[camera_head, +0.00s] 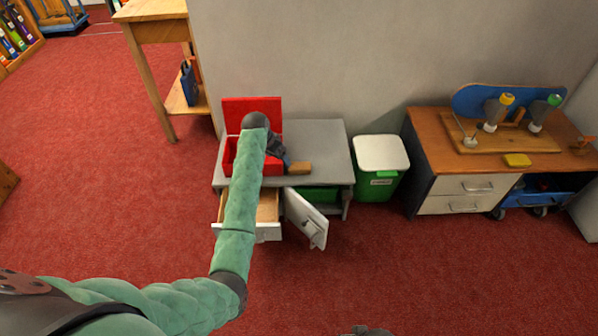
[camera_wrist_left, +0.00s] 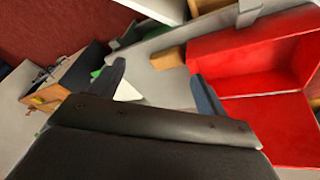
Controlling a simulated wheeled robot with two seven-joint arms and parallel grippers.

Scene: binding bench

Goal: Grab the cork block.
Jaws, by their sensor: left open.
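The cork block (camera_head: 299,168) is a small tan block lying on the front part of the grey bench top, right of the red box. My left gripper (camera_head: 283,159) is open, just left of the block in the head view. In the left wrist view its two fingers (camera_wrist_left: 160,80) are spread with nothing between them. I cannot tell whether a finger touches the block.
An open red box (camera_head: 238,110) stands on the grey bench (camera_head: 325,135), beside my left arm. Below, a drawer (camera_head: 268,232) is pulled out and a white door (camera_head: 306,218) hangs open. A green bin (camera_head: 376,187) with a white lid stands to the right.

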